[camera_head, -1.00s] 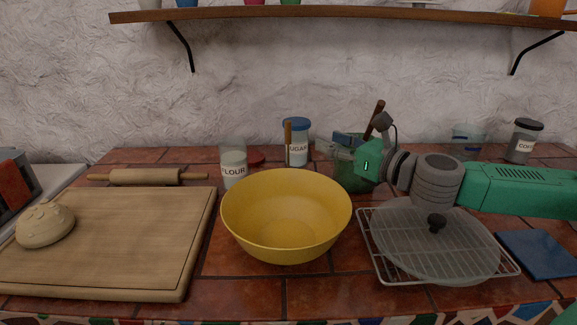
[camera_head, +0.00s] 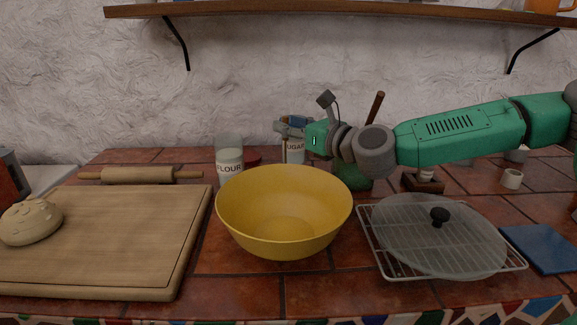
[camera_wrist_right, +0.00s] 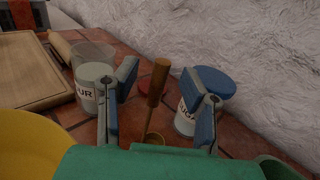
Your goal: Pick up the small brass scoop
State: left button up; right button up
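The small brass scoop (camera_wrist_right: 153,138) has an upright wooden handle and stands in front of the sugar jar (camera_wrist_right: 188,122), beside the flour jar (camera_wrist_right: 85,92). In the head view only a thin strip of the scoop's handle (camera_head: 284,152) shows below my right gripper (camera_head: 291,126). In the right wrist view my right gripper (camera_wrist_right: 163,98) is open, with one blue-grey finger on each side of the handle. Gaps show between the handle and both fingers. My left gripper is not in view.
A yellow bowl (camera_head: 284,205) stands in front of the jars. A green crock (camera_head: 352,177) is right of the sugar jar. A wire rack (camera_head: 392,270) with a glass lid (camera_head: 455,245) lies at right, a wooden board (camera_head: 130,235) at left. The shelf (camera_head: 330,10) is above.

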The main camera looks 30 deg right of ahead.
jog(key=shift+x, duration=0.85)
jog(key=shift+d, duration=0.1)
jog(key=shift+c, duration=0.5)
grip_shut()
